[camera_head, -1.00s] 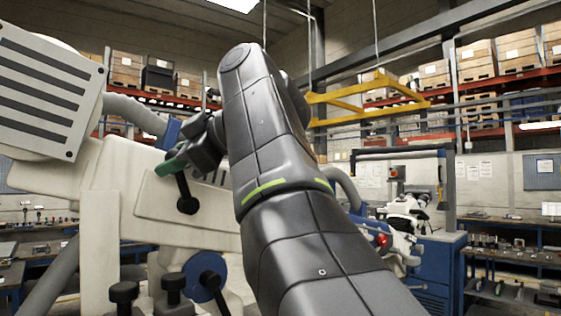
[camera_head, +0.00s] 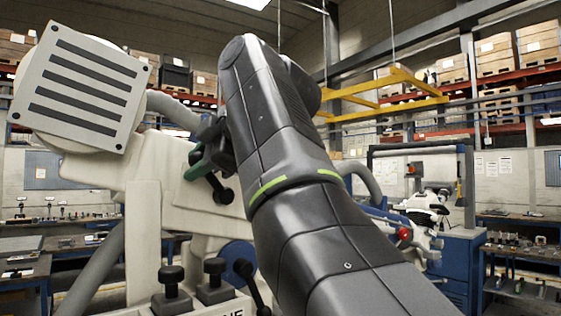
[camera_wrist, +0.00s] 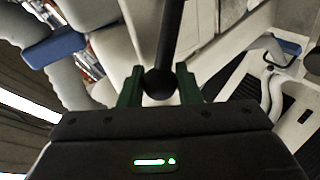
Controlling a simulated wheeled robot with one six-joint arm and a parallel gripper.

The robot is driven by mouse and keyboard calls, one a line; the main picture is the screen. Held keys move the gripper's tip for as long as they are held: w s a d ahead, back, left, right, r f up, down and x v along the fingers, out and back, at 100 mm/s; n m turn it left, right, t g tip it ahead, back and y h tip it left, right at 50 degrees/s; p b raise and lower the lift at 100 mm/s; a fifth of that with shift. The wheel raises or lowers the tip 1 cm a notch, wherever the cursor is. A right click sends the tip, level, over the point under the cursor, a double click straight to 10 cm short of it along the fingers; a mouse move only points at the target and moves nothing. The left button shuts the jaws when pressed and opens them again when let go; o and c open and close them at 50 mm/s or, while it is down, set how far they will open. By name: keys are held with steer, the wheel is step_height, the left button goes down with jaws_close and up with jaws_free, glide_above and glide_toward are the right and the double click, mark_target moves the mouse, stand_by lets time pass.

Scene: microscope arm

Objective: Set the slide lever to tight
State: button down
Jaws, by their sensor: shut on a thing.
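My gripper (camera_wrist: 160,87) has green fingers on both sides of a black ball knob (camera_wrist: 158,84), shut on it. A black rod (camera_wrist: 170,35) runs from this knob away toward the white machine; I take it as the slide lever. In the head view my gripper (camera_head: 197,164) is at the white microscope arm (camera_head: 145,185), partly hidden by my own wrist. A short black rod there slants down right to a round black end (camera_head: 223,196) against the white body. No tight mark is readable.
Black knobs (camera_head: 172,288) and a blue wheel (camera_head: 238,256) sit below the gripper. A slatted panel (camera_head: 80,88) covers the machine's head at upper left, with a thick grey hose beside it. A blue cabinet (camera_head: 455,265) stands to the right.

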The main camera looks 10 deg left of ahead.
steer(key=shift+f, duration=0.15)
steer(key=c, duration=1.1)
jaws_free()
steer(key=shift+v, duration=6.9)
steer(key=shift+a, duration=0.15)
